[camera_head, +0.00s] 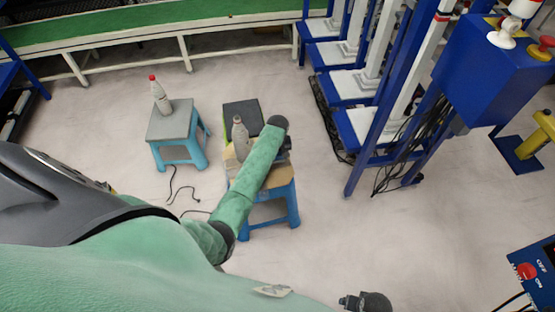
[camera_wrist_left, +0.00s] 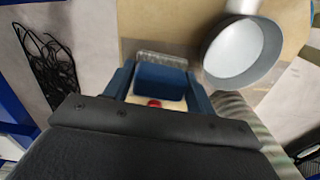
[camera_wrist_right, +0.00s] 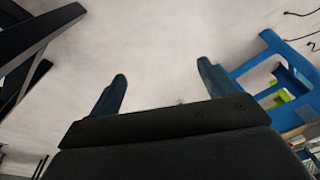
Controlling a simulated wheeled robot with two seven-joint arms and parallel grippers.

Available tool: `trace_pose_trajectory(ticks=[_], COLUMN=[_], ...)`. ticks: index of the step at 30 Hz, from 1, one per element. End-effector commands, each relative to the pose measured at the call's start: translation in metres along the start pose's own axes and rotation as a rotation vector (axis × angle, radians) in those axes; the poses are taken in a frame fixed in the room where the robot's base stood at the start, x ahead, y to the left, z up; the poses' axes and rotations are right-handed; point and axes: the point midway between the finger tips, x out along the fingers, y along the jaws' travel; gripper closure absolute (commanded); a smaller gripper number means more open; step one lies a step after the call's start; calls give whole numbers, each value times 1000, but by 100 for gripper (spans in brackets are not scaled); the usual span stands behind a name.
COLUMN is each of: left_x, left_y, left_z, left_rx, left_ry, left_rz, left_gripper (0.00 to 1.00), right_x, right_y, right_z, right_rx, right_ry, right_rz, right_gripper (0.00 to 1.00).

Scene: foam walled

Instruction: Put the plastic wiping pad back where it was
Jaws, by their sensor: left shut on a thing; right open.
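In the left wrist view my left gripper (camera_wrist_left: 160,85) is shut on a dark blue block with a pale, translucent far edge, which looks like the plastic wiping pad (camera_wrist_left: 160,78). The pad is over or on a tan surface (camera_wrist_left: 186,20); I cannot tell if it touches. In the head view my left gripper (camera_head: 285,144) is at the right side of the tan-topped blue stool (camera_head: 282,200), and my arm hides the pad. My right gripper (camera_wrist_right: 158,95) is open and empty above the floor; it shows partly at the bottom of the head view (camera_head: 348,301).
Another stool (camera_head: 172,122) holds a red-capped bottle (camera_head: 160,97). Blue racks (camera_head: 375,125) stand right. Cables (camera_head: 181,196) lie on the floor.

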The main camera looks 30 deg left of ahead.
Motion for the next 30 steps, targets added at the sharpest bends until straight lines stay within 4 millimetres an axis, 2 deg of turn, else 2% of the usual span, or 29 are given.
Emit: trace_pose_trajectory(ticks=[6, 9, 19, 20, 23, 30], left_x=[28, 34, 37, 37, 37, 36], left_y=[0, 0, 0, 0, 0, 0], left_z=[1, 1, 1, 1, 1, 1], left_rx=[0, 0, 0, 0, 0, 0], left_ry=[-3, -2, -1, -1, -1, -1], left_rz=[-2, -1, -1, -1, -1, -1], left_gripper=[63, 63, 63, 42, 23, 23], right_x=[24, 29, 29, 29, 28, 28], right_y=[4, 5, 5, 5, 4, 3], right_z=[10, 12, 12, 12, 11, 10], right_rx=[0, 0, 0, 0, 0, 1], right_ry=[-5, -4, -2, -2, -1, 0], right_rz=[5, 6, 5, 5, 5, 4], right_gripper=[17, 17, 17, 17, 17, 17])
